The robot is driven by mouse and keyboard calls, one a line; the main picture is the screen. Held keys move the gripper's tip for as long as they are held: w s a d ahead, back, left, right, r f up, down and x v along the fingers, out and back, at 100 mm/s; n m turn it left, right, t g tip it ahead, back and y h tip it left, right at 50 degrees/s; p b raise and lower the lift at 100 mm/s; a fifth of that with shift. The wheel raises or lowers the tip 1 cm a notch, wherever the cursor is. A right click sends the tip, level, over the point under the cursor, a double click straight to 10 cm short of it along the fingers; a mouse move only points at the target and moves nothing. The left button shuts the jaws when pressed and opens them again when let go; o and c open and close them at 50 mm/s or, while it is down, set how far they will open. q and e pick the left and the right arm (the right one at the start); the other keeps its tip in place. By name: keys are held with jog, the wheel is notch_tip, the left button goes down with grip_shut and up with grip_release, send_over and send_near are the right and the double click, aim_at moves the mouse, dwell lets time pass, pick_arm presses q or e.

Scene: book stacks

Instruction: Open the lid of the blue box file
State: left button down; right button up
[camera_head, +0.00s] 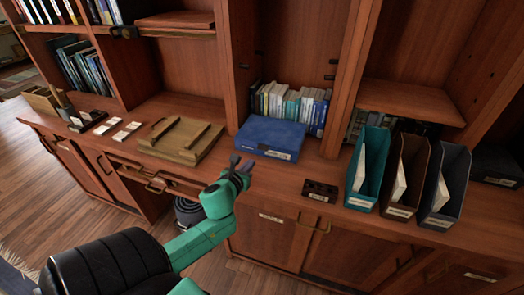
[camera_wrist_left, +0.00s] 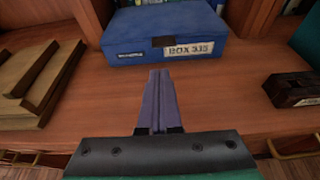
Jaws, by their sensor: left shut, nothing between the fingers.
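The blue box file (camera_head: 270,137) lies flat on the wooden counter, in front of a row of books, with its lid closed. In the left wrist view the blue box file (camera_wrist_left: 165,28) shows its front face, with a pale label reading "BOX 315" and a dark tab at the front edge. My left gripper (camera_head: 238,161) is in front of the box's left front part, apart from it. In the left wrist view the gripper's fingers (camera_wrist_left: 159,75) are together, empty, and point at the front face below the tab. My right gripper is in neither view.
A small dark block (camera_head: 320,191) sits to the right on the counter (camera_head: 275,182). Teal (camera_head: 368,165), brown (camera_head: 406,172) and grey (camera_head: 445,183) upright files stand further right. Books (camera_head: 290,105) stand behind the box.

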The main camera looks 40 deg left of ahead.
pick_arm(q)
jog(key=shift+w+a, duration=0.1)
jog(key=shift+w, duration=0.15)
jog(key=shift+w+a, duration=0.1)
jog(key=shift+w, duration=0.15)
jog(key=x, duration=0.3)
jog(key=shift+w, duration=0.15)
jog(key=x, duration=0.4)
jog(key=shift+w+f, duration=0.15)
jog(key=shift+f, duration=0.1)
jog(key=shift+w+a, duration=0.1)
jog(key=shift+w, duration=0.05)
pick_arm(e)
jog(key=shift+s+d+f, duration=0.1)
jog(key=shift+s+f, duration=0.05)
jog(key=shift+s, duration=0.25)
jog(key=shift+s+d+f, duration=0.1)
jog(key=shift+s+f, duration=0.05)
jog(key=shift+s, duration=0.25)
pick_arm(q)
jog(key=shift+r, duration=0.1)
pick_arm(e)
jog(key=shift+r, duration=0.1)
